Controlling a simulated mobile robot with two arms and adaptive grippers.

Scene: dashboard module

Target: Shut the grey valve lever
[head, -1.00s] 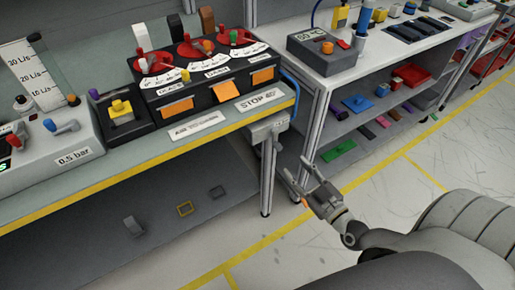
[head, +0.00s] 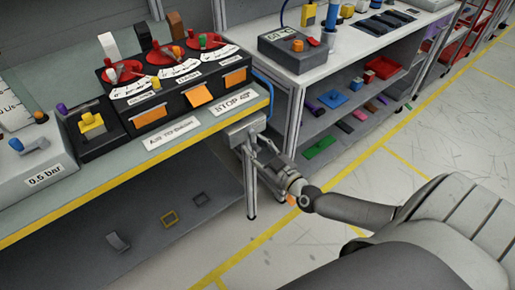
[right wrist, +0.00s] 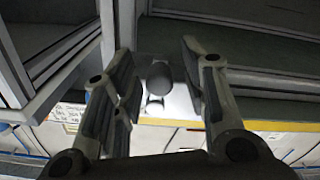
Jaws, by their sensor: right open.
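A grey valve housing (head: 244,130) is fixed at the right front corner of the workbench, just below the top. In the right wrist view a dark grey rounded knob (right wrist: 158,76), apparently the end of the grey valve lever, shows between my fingers with space on both sides. My left gripper is not in view.
A black console with red levers (head: 170,90) sits on top. A second bench (head: 335,70) stands to the right. The floor (head: 390,215) in front is clear.

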